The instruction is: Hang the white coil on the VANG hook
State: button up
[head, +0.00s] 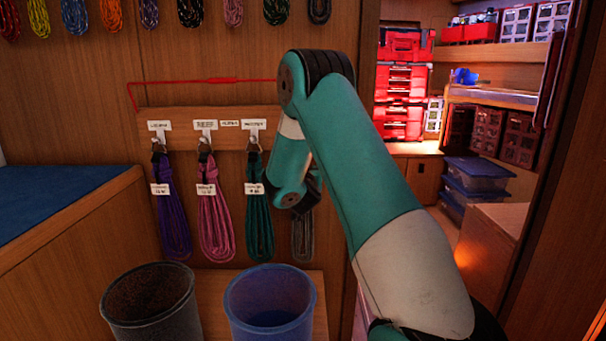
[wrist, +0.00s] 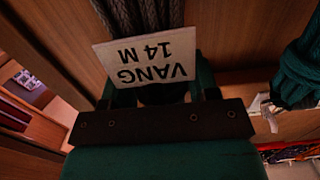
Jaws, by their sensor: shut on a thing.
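A pale grey coil (head: 302,236) hangs below my gripper (head: 308,192) in the head view, to the right of the teal coil. In the wrist view the grey coil (wrist: 150,14) rises past the top edge, behind a white tag (wrist: 145,58) reading VANG 14 M upside down. My gripper (wrist: 155,93) is shut at the tag and the coil's end; the grip itself is mostly hidden by the tag. The hook board (head: 180,140) has several small labels, too small to read. My arm covers its right part, and no VANG hook can be made out.
Purple (head: 173,215), pink (head: 214,220) and teal (head: 259,220) coils hang from the board, the teal one close left of my gripper. A dark bin (head: 150,305) and a blue bin (head: 270,300) stand below. A red line (head: 190,81) runs above the board.

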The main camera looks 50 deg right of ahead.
jog(key=o, duration=1.3)
jog(key=shift+c, duration=0.2)
jog(key=shift+s+a, duration=0.1)
jog(key=shift+s+a+f+b, duration=0.1)
jog(key=shift+s+a+b, duration=0.05)
jog(key=shift+a+b, duration=0.15)
jog(key=b+v, duration=1)
jog(key=v, duration=0.6)
jog(key=shift+s+a+r+b, duration=0.15)
jog(key=shift+s+r+b, duration=0.1)
jog(key=shift+b, duration=0.15)
